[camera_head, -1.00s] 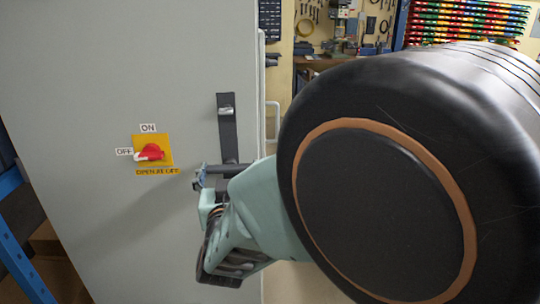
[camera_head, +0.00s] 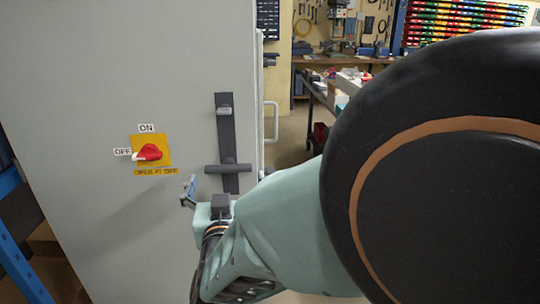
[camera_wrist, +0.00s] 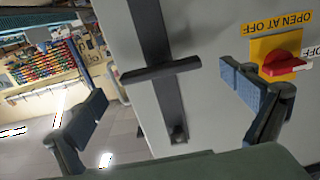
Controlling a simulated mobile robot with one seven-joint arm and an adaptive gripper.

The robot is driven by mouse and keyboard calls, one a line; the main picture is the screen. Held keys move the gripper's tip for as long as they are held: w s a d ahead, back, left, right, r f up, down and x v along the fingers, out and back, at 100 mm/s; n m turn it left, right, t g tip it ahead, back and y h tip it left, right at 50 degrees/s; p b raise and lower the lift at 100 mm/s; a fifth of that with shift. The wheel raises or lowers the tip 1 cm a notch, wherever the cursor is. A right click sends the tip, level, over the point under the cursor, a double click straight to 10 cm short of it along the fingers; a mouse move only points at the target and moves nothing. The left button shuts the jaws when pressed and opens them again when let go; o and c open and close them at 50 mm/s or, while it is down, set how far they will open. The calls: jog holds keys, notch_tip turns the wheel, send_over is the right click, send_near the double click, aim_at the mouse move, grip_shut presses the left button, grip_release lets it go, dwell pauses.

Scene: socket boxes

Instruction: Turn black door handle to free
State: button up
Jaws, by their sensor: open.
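The black door handle (camera_head: 240,168) is a short bar lying level across the lower part of a dark upright plate (camera_head: 227,125) on the grey cabinet door. In the wrist view the handle (camera_wrist: 150,72) lies crosswise over the plate, in the space between my fingers. My gripper (camera_head: 228,181) is open and empty, just below and in front of the handle. In the wrist view both blue-grey fingers of my gripper (camera_wrist: 164,88) are spread wide, with visible gaps to the handle's ends. No contact with the handle shows.
A red rotary switch (camera_head: 149,153) on a yellow plate, with ON and OFF labels, sits left of the handle. A pale pull handle (camera_head: 272,122) stands at the cabinet's right edge. A cluttered workbench (camera_head: 345,85) is behind. My arm hides the lower right.

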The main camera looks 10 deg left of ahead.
jog(key=v, duration=0.7)
jog(key=shift+s, duration=0.3)
